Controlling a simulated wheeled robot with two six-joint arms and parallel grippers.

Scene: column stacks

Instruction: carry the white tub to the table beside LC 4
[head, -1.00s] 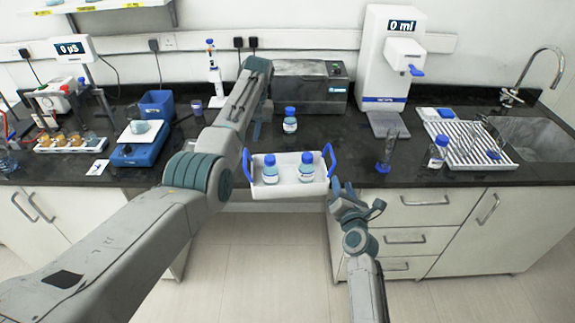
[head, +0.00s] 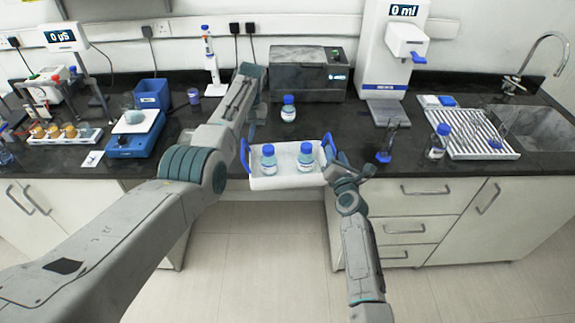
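The white tub (head: 287,182) has a blue handle at each end and carries two blue-capped bottles, a left one (head: 268,160) and a right one (head: 305,158). It is level, in front of the counter's edge, with no support visible under it. My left gripper (head: 246,148) is at the left handle, its fingers mostly hidden by my arm. My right gripper (head: 340,165) is at the right handle. Both appear shut on the tub, holding it up between them. No LC 4 label is readable here.
The dark counter (head: 225,165) lies just beyond the tub. A blue-capped bottle (head: 288,110) stands on it behind the tub, before a grey instrument (head: 310,75). A blue balance (head: 135,138) stands left; a white rack (head: 468,138) and sink (head: 545,130) right. Floor (head: 250,250) is clear below.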

